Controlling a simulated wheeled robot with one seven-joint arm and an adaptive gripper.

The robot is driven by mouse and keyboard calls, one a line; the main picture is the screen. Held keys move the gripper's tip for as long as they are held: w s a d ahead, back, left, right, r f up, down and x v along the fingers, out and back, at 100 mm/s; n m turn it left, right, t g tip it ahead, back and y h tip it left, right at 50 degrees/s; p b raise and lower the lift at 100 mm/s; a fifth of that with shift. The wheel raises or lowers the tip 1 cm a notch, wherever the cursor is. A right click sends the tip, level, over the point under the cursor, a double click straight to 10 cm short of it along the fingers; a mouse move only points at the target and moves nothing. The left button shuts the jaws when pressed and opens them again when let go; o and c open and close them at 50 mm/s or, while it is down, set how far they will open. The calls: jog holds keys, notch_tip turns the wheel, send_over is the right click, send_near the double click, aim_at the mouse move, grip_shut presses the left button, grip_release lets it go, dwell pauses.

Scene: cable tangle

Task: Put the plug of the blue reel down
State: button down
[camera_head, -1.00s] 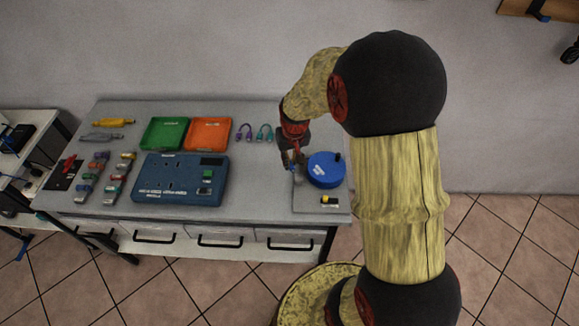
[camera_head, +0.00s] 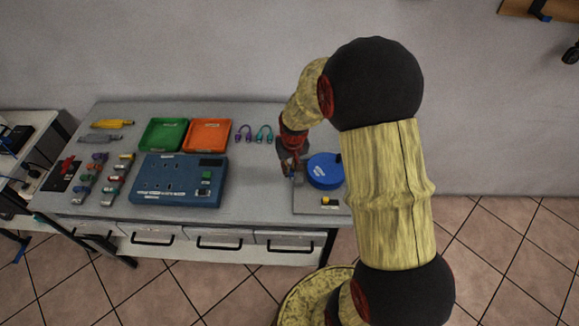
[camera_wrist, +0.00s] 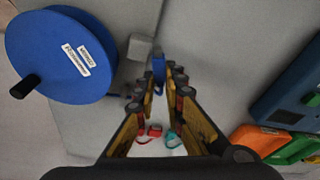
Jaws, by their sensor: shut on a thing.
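The blue reel (camera_head: 325,171), a round drum with a dark knob, sits on a grey plate (camera_head: 304,206) at the table's right end. It shows at the left in the wrist view (camera_wrist: 60,45). My gripper (camera_head: 291,174) is just left of the reel, low over the plate. In the wrist view its fingers (camera_wrist: 160,78) are shut on the small blue plug (camera_wrist: 158,67) at their tips. I cannot tell whether the plug touches the surface beneath. Its cable is mostly hidden.
A small grey block (camera_wrist: 140,47) lies close to the fingertips. A blue socket panel (camera_head: 180,180), a green tray (camera_head: 163,134) and an orange tray (camera_head: 209,135) are to the left. A yellow-and-black piece (camera_head: 329,201) is on the plate's front. Table between panel and plate is clear.

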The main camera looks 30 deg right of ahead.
aim_at(291, 174)
jog(key=shift+f, duration=0.2)
jog(key=c, duration=1.9)
grip_release()
jog(key=s+a+r+n+t+p, duration=0.1)
jog(key=s+a+r, duration=0.2)
jog(key=r, duration=0.6)
jog(key=s+a+r+p, duration=0.1)
jog(key=s+a+r, duration=0.2)
jog(key=r, duration=0.5)
jog(key=s+a+r+n+t+p, duration=0.1)
jog(key=s+a+r, duration=0.2)
jog(key=r, duration=0.6)
jog(key=shift+n+t+y, duration=0.3)
jog(key=shift+n+t, duration=0.3)
jog(key=shift+t, duration=0.1)
jog(key=s+a+r, duration=0.2)
jog(key=s, duration=0.2)
jog(key=s+a+r, duration=0.1)
jog(key=s+r, duration=0.1)
jog(key=s, duration=0.2)
jog(key=s+a+r, duration=0.1)
jog(key=s+a, duration=0.1)
jog(key=s, duration=0.2)
jog(key=shift+s+a+r, duration=0.3)
jog(key=shift+a+r, duration=0.05)
jog(key=shift+r, duration=0.05)
